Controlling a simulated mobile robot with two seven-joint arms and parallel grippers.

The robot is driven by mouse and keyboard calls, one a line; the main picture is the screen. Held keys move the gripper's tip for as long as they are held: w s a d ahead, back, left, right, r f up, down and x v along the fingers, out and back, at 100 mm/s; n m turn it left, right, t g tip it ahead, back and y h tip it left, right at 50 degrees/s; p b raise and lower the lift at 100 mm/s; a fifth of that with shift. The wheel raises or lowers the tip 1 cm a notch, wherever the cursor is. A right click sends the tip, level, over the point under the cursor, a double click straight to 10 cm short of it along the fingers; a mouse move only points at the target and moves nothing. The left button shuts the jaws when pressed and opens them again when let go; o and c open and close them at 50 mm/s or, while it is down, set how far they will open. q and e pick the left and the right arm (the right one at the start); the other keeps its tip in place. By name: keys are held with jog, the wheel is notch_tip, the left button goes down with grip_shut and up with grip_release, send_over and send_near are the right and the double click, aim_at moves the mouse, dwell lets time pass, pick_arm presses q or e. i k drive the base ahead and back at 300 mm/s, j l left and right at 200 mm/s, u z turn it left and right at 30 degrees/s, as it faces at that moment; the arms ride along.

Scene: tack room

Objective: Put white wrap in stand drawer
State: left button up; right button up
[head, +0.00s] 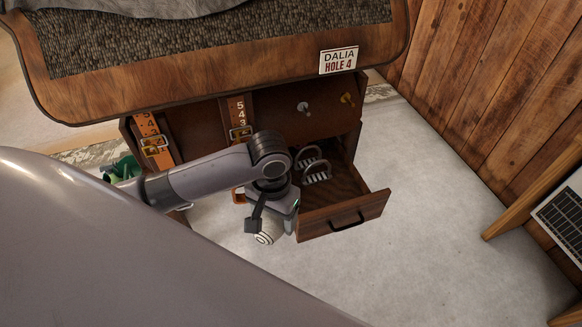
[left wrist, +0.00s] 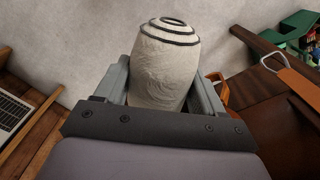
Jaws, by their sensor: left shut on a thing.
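The white wrap (left wrist: 165,70) is a rolled bandage with dark spiral lines on its end. My left gripper (left wrist: 165,85) is shut on it, one finger on each side. In the head view the wrap (head: 266,237) shows below my left gripper (head: 270,222), just left of the open drawer's front corner. The stand drawer (head: 345,216) is pulled out from the wooden stand and has a dark handle. The wrap is outside the drawer, over the floor side. My right gripper is not in view.
Metal horseshoe-like rings (head: 316,171) lie at the back of the drawer; its front part is clear. The stand (head: 190,120) carries orange straps (head: 153,140) and a sign (head: 338,60). Green things (head: 122,170) lie at the left. Open grey floor (head: 430,230) is at the right.

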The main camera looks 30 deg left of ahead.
aim_at(318, 201)
jog(key=i+l+u, duration=0.45)
jog(key=i+l, duration=0.25)
jog(key=i, duration=0.15)
jog(key=i+l, duration=0.25)
jog(key=i, duration=0.2)
jog(key=u, duration=0.05)
